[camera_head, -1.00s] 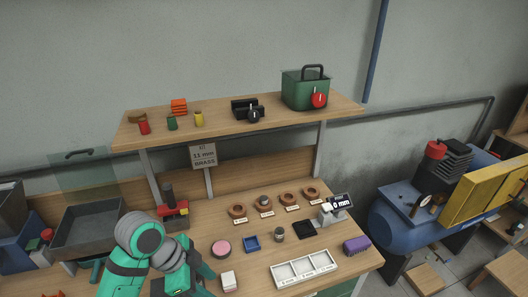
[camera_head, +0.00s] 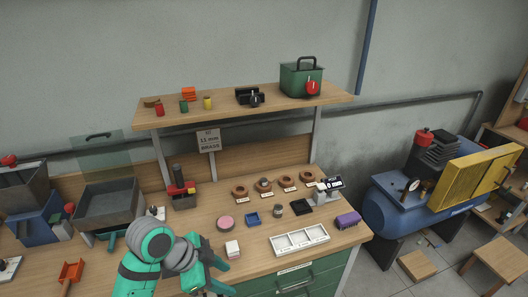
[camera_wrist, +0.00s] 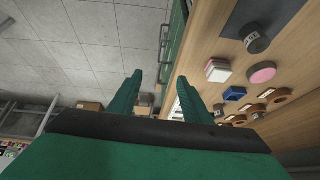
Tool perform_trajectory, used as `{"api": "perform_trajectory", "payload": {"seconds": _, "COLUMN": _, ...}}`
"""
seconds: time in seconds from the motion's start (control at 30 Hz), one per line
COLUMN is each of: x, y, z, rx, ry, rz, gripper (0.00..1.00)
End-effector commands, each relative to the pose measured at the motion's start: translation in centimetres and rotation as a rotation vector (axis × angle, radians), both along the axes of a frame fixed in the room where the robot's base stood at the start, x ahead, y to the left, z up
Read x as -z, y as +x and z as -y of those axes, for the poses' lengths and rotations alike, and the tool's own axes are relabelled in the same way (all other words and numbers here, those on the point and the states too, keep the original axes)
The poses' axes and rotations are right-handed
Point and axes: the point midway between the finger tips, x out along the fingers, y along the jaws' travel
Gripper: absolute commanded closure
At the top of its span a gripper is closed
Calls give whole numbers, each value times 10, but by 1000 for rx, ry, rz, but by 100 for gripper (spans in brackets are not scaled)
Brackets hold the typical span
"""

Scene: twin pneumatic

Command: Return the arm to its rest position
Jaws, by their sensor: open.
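My gripper (camera_wrist: 158,98) is open and empty in the wrist view, its two green fingers apart with the floor and bench front beyond them. In the head view my green and grey arm reaches in at the lower left, over the front edge of the wooden workbench (camera_head: 350,245). The gripper (camera_head: 222,277) there is low, beside the white block (camera_head: 232,249) and touching nothing that I can see. Part of the hand is cut off by the bottom edge of the picture.
A white three-part tray (camera_head: 299,240), pink disc (camera_head: 226,223), blue tray (camera_head: 252,219) and purple brush (camera_head: 347,220) lie on the bench. A shelf (camera_head: 225,112) stands above. A blue compressor (camera_head: 400,209) is at right.

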Motion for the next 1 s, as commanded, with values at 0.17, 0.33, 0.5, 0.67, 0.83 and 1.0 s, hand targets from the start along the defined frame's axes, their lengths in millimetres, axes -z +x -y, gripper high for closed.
{"api": "perform_trajectory", "payload": {"seconds": 0.17, "x": 0, "y": 18, "z": 30, "rx": -40, "ry": -84, "rz": 58, "gripper": 56}}
{"api": "perform_trajectory", "payload": {"seconds": 0.33, "x": -2, "y": 38, "z": 67, "rx": -99, "ry": -195, "rz": 126, "gripper": 56}}
{"api": "perform_trajectory", "payload": {"seconds": 0.5, "x": -8, "y": 63, "z": 116, "rx": -207, "ry": -367, "rz": 210, "gripper": 56}}
{"api": "perform_trajectory", "payload": {"seconds": 0.67, "x": -13, "y": 81, "z": 154, "rx": -336, "ry": -535, "rz": 270, "gripper": 56}}
{"api": "perform_trajectory", "payload": {"seconds": 0.83, "x": -12, "y": 90, "z": 182, "rx": -485, "ry": -692, "rz": 310, "gripper": 56}}
{"api": "perform_trajectory", "payload": {"seconds": 1.0, "x": -2, "y": 89, "z": 198, "rx": -647, "ry": -820, "rz": 330, "gripper": 56}}
